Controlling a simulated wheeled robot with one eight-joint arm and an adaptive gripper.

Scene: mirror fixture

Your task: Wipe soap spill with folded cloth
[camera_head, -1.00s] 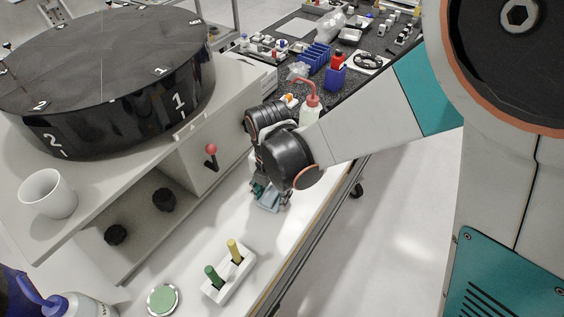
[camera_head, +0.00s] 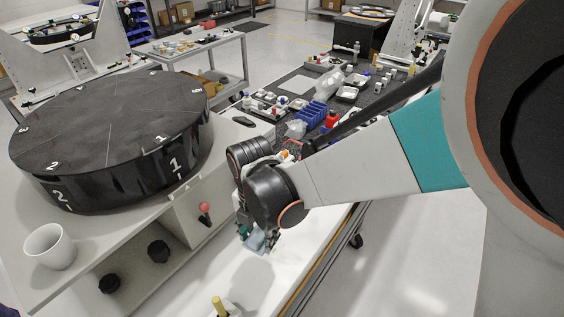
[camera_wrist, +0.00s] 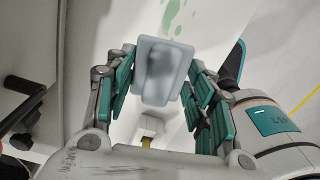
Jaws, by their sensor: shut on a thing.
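My gripper (camera_head: 255,238) is over the white bench ledge (camera_head: 185,290), with its fingers closed around a pale blue-grey folded cloth (camera_head: 258,244). In the wrist view the cloth (camera_wrist: 165,70) is a rounded rectangle between the two teal-padded fingers of my gripper (camera_wrist: 160,80). Green soap spill spots (camera_wrist: 172,18) lie on the white surface just beyond the cloth's far edge. The spill is hidden in the head view. I cannot tell whether the cloth touches the surface.
A black numbered drum (camera_head: 110,145) stands on the bench at left, near a white cup (camera_head: 50,246). A red knob (camera_head: 205,207) and black knobs (camera_head: 158,251) are on the bench front. A yellow peg (camera_head: 219,305) shows at the bottom. A cluttered dark table (camera_head: 300,90) stands behind.

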